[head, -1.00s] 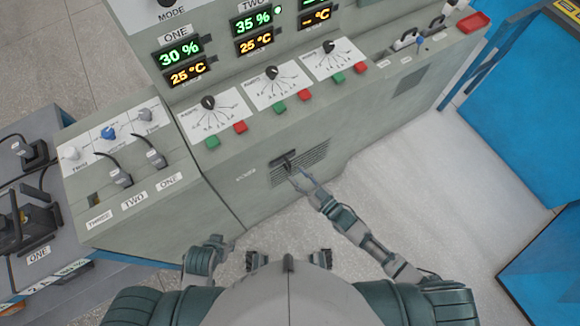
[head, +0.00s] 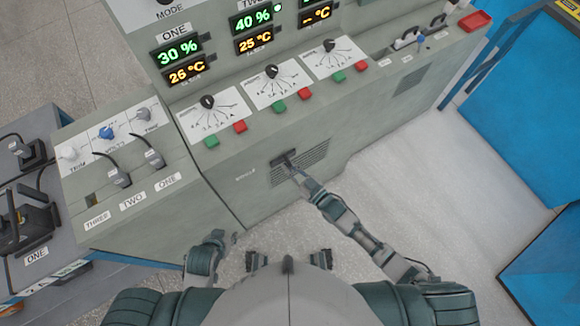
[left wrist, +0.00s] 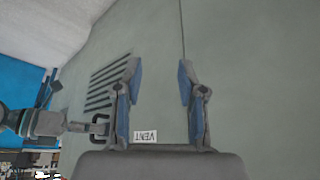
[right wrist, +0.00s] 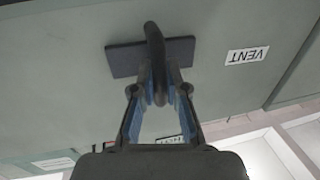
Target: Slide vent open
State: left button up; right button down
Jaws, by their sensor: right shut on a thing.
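The vent (head: 312,157) is a set of dark slats low on the grey console's front. Its dark handle (head: 284,155) stands at the slats' upper left in the head view. In the right wrist view the handle (right wrist: 154,35) is a curved bar on a dark plate (right wrist: 122,60), between my right fingers. My right gripper (right wrist: 158,90) is shut on it; it also shows in the head view (head: 298,172). My left gripper (left wrist: 158,68) is open and empty, facing the panel left of the vent; the slats also show in the left wrist view (left wrist: 106,84).
A VENT label (right wrist: 247,55) is on the panel beside the handle. Above are dials with green and red buttons (head: 240,127). A side console (head: 130,205) with switches stands left. Blue panels (head: 520,130) stand right. The floor (head: 420,190) right of my right arm is clear.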

aim_at(295, 153)
jog(key=w+d, duration=0.1)
jog(key=d, duration=0.2)
jog(key=w+d, duration=0.1)
jog(key=shift+w+d+f+b, duration=0.1)
jog(key=shift+w+d+b, duration=0.15)
jog(key=shift+w+b, duration=0.1)
jog(key=w+d, duration=0.1)
jog(key=d, duration=0.1)
jog(key=w+d, duration=0.1)
jog(key=d, duration=0.1)
jog(key=w+d+b, duration=0.1)
jog(key=d, duration=0.1)
jog(key=shift+w, duration=0.2)
jog(key=shift+w+d, duration=0.1)
jog(key=shift+d, duration=0.1)
pick_arm(q)
jog(key=w+d+r+t, duration=0.1)
jog(key=w+t, duration=0.2)
jog(key=w, duration=0.2)
jog(key=shift+w+d+r+h, duration=0.35)
jog(key=shift+d+r+h, duration=0.05)
pick_arm(e)
jog(key=shift+a, duration=0.1)
